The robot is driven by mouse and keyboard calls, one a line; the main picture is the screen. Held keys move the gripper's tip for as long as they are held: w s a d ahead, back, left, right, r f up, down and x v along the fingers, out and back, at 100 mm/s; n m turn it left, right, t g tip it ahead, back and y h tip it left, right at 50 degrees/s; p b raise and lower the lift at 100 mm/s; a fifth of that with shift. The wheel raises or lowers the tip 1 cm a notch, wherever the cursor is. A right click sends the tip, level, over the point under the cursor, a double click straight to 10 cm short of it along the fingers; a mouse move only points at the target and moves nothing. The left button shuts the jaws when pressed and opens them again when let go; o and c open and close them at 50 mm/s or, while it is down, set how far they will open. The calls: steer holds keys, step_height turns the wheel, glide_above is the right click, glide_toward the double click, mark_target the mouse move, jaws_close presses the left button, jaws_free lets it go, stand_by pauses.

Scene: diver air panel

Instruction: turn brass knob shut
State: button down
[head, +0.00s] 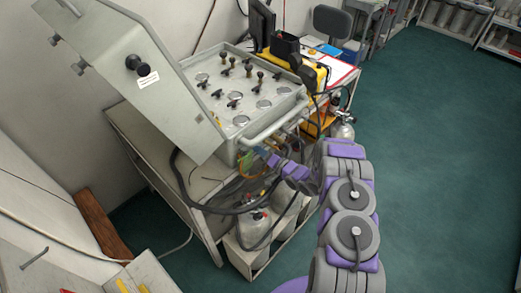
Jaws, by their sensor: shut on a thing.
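The grey air panel (235,118) lies open on a bench, with gauges and several small dark and brownish knobs (261,76) on its top face. My arm reaches up from the bottom right and bends left. My gripper (267,155) is at the panel's front side, low among the hoses, below the front handle bar. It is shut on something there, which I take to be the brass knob. The knob itself and the fingertips are too small and covered to make out, so the knob's turn does not show.
The panel's raised lid (140,85) stands at the left. Coloured and black hoses (250,165) hang at the front, close to my gripper. Gas cylinders (255,228) stand on the lower shelf. A yellow case (312,72) is behind. Green floor (440,150) is open at the right.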

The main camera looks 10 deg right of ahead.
steer(key=shift+w+d+m, duration=0.1)
steer(key=shift+d+m, duration=0.05)
steer(key=shift+m, duration=0.75)
steer(key=c, duration=1.4)
jaws_free()
steer(key=shift+o, duration=1.1)
steer(key=shift+w+f, duration=0.1)
steer(key=shift+d, duration=0.1)
steer(key=p+v, duration=0.1)
steer(key=v, duration=1.6)
steer(key=shift+s, duration=0.2)
steer(key=shift+d+f, duration=0.1)
